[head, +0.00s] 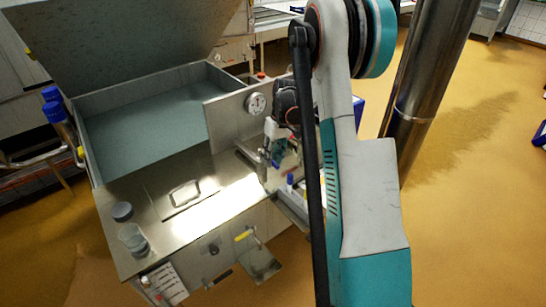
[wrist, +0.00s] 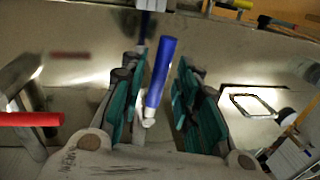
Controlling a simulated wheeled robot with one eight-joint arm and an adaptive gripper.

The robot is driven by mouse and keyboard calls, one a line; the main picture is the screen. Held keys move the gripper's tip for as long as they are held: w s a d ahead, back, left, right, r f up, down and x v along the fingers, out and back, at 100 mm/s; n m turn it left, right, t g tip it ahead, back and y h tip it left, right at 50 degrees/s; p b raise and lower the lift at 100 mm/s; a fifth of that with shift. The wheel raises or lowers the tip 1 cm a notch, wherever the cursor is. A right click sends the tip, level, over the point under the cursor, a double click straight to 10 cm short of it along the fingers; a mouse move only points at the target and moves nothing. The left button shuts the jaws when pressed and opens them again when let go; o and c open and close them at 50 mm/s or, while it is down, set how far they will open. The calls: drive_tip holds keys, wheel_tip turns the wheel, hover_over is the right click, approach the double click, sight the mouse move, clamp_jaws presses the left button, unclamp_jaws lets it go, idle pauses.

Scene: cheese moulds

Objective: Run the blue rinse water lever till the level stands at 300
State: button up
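The blue lever (wrist: 160,72) stands between the two teal finger pads of my gripper (wrist: 161,78) in the wrist view. The fingers are apart, with a gap visible on both sides of the lever; its pale lower end is near the palm. In the head view my gripper (head: 277,150) is at the right end of the steel bench, partly hidden by my arm. A red lever (wrist: 30,119) lies to the left in the wrist view. An open steel basin (head: 88,145) holds blue-grey liquid. I cannot read any level mark or a 300 line.
A round dial (head: 256,103) sits on the panel beside the basin. A steel cover with a handle (head: 187,192), a dark puck (head: 122,211) and a clear cup (head: 133,239) are on the bench. A yellow-handled lever (head: 244,235) is on its front. A steel column stands at right.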

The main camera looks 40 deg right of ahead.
drive_tip(key=shift+r, duration=0.1)
wheel_tip(320, 180, up, 12)
drive_tip(key=d, duration=0.2)
drive_tip(key=shift+d+f, duration=0.15)
drive_tip(key=shift+f, duration=0.05)
idle(0.3)
idle(6.7)
